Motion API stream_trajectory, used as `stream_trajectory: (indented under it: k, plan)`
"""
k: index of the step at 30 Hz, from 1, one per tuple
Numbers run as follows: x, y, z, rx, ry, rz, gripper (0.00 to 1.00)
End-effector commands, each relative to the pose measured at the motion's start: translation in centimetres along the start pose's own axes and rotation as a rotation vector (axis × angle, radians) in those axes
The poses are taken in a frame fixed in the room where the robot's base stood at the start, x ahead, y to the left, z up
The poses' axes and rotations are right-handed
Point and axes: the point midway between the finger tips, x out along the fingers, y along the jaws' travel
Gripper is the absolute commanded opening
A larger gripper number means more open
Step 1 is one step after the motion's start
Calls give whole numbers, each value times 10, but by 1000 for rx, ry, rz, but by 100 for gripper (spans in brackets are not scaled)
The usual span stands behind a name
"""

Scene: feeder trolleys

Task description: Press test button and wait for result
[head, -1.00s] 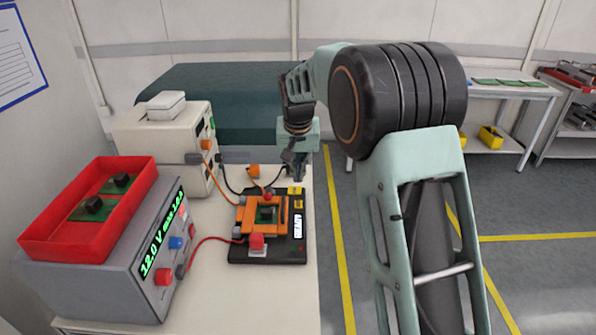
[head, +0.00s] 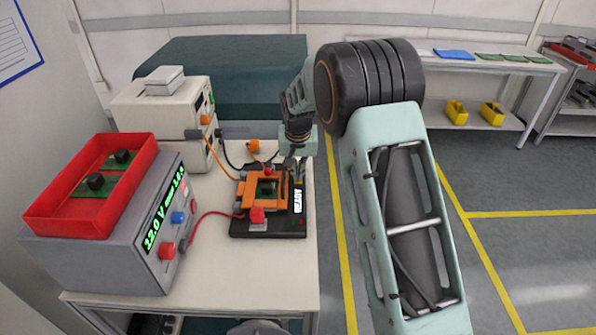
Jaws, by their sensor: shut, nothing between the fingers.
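The test fixture is a black base (head: 240,228) with an orange clamp frame (head: 246,192) around a green board (head: 267,188). A red block (head: 257,216) sits at its front, and a small lit display (head: 298,199) with unreadable text is on its right side. My gripper (head: 293,177) is shut and empty, pointing down over the fixture's back right corner. It hides most of the yellow parts there; which part is the test button, and whether my fingertips touch it, I cannot tell.
A grey power supply (head: 105,270) with a green readout carries a red tray (head: 60,220) with boards. A beige instrument (head: 135,118) stands behind. Cables run to the fixture. A side table (head: 540,68) and yellow bins (head: 492,113) are at right. The floor right of the bench is clear.

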Motion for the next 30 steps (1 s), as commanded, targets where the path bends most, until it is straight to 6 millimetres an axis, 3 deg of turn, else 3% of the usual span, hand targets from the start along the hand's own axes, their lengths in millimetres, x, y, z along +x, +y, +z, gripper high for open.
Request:
stream_trajectory:
  k: [7, 19, 23, 30]
  plan:
    - [17, 0, 5, 0, 0, 0, 0]
    - [17, 1, 7, 0, -7, 2, 0]
    - [4, 3, 4, 0, -5, 1, 0]
    - [-44, 7, -7, 1, 9, -2, 0]
